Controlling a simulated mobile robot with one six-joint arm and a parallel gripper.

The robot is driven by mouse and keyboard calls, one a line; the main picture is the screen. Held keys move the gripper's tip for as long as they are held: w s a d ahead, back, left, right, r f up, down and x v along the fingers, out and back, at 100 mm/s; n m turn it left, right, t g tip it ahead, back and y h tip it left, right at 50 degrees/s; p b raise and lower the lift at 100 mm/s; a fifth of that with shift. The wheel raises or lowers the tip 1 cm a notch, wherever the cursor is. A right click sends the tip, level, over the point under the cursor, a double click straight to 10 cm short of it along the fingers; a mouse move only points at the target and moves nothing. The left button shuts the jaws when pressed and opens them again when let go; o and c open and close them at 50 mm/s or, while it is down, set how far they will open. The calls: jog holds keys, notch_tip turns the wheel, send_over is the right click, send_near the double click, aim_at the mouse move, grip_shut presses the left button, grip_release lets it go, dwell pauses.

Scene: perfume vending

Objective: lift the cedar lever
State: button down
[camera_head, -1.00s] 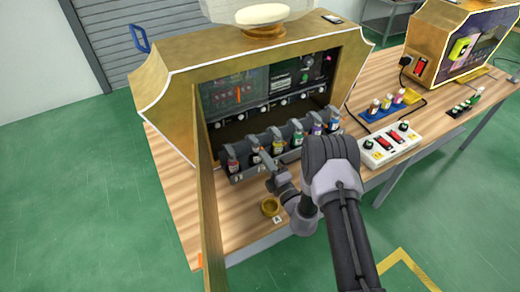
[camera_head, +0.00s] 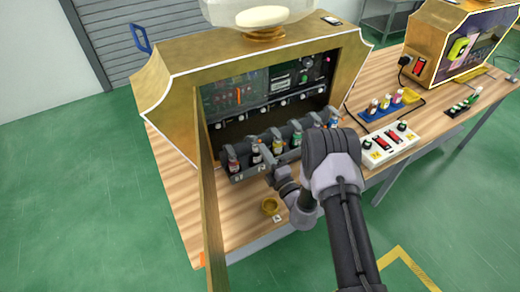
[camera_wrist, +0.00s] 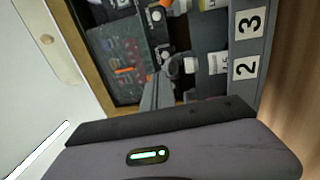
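A grey rack (camera_head: 250,172) of several small bottles stands on the table in front of the open machine. Each bottle sits in its own bay. I cannot read which bay is cedar, so I cannot single out the cedar lever. My gripper (camera_head: 271,177) is low in front of the rack, near the second and third bays from the left. In the wrist view, number plates 2 (camera_wrist: 246,68) and 3 (camera_wrist: 250,23) show sideways, with a white-capped bottle (camera_wrist: 190,65) by plate 2.
A white control box (camera_head: 391,146) and blue bottle tray (camera_head: 378,113) lie to the right.

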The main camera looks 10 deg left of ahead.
jog(key=shift+w+a+r+p, duration=0.15)
jog(key=shift+w+r+p, duration=0.1)
jog(key=shift+r+p, duration=0.35)
jog(key=shift+r, duration=0.15)
jog(key=shift+w+a+r+p, duration=0.25)
jog(key=shift+w+r+p, duration=0.1)
jog(key=shift+r, duration=0.3)
dwell(0.4)
jog(key=r+v, duration=0.1)
jog(key=v, duration=0.7)
jog(key=shift+s+d+r, duration=0.3)
jog(key=shift+s+r, duration=0.1)
